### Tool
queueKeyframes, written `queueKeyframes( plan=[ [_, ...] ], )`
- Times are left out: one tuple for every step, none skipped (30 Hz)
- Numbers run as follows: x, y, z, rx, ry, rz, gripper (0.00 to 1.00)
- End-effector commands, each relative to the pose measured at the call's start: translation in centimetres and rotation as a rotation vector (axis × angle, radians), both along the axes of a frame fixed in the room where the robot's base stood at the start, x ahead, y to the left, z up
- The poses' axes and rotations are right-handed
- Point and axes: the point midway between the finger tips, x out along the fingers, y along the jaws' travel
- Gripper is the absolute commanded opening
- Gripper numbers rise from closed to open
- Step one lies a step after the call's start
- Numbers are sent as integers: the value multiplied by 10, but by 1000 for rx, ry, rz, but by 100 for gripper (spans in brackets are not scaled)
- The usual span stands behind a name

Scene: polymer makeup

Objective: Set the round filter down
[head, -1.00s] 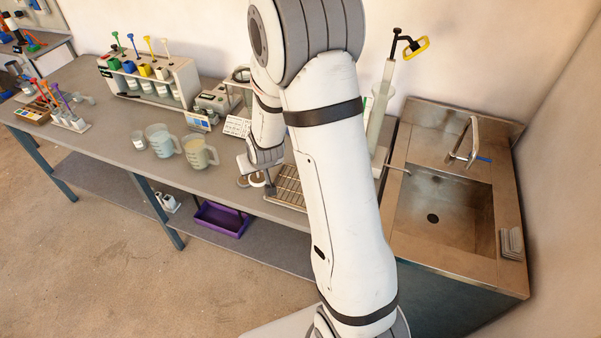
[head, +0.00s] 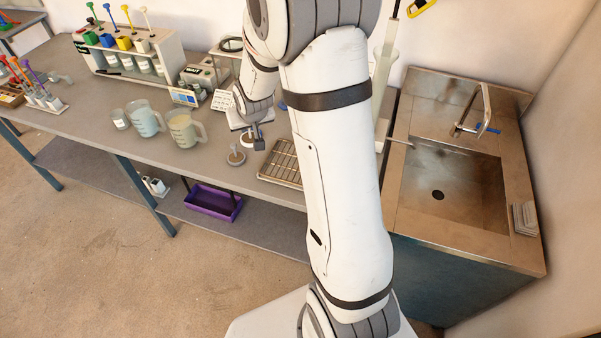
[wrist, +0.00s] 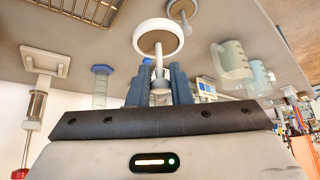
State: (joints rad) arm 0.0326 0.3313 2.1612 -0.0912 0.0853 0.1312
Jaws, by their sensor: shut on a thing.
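The round filter (wrist: 158,38), a white-rimmed disc with a tan face and a thin stem, is held by its stem between the fingers of my gripper (wrist: 158,84). In the head view the round filter (head: 248,137) shows as a pale disc beside my gripper (head: 258,143), over the bench near the wire rack. Whether it touches the bench top cannot be told. A second, similar disc with a stem (head: 236,157) stands on the bench nearer the front edge; it also shows at the top of the wrist view (wrist: 182,8).
A wire rack (head: 281,162) lies right of the filter. Two measuring jugs, one blue (head: 145,118) and one cream (head: 185,128), stand to the left. Instruments (head: 205,75) stand behind. The sink (head: 440,185) is far right. The bench front left of the rack is fairly clear.

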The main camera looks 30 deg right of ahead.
Motion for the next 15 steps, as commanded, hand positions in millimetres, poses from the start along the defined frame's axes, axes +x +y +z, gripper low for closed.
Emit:
queueKeyframes(
  plan=[
    [3,-5,-12,2,-5,-14,0],
    [5,-7,-13,3,-6,-22,0],
    [6,-10,-13,3,-6,-32,0],
    [7,-12,-14,5,-5,-40,0],
    [8,-15,-14,4,-5,-47,0],
    [9,-18,-15,4,-4,-58,0],
    [9,-21,-15,4,-3,-67,0],
    [10,-24,-15,4,-4,-76,0],
    [10,-27,-15,3,-4,-86,0],
    [11,-30,-16,3,-3,-95,0],
    [11,-33,-16,3,-4,-104,0],
    [11,-36,-16,3,-3,-117,0],
    [10,-39,-16,2,-3,-127,0],
    [10,-42,-15,1,-3,-135,0],
    [9,-46,-15,0,-4,-149,0]
  ],
)
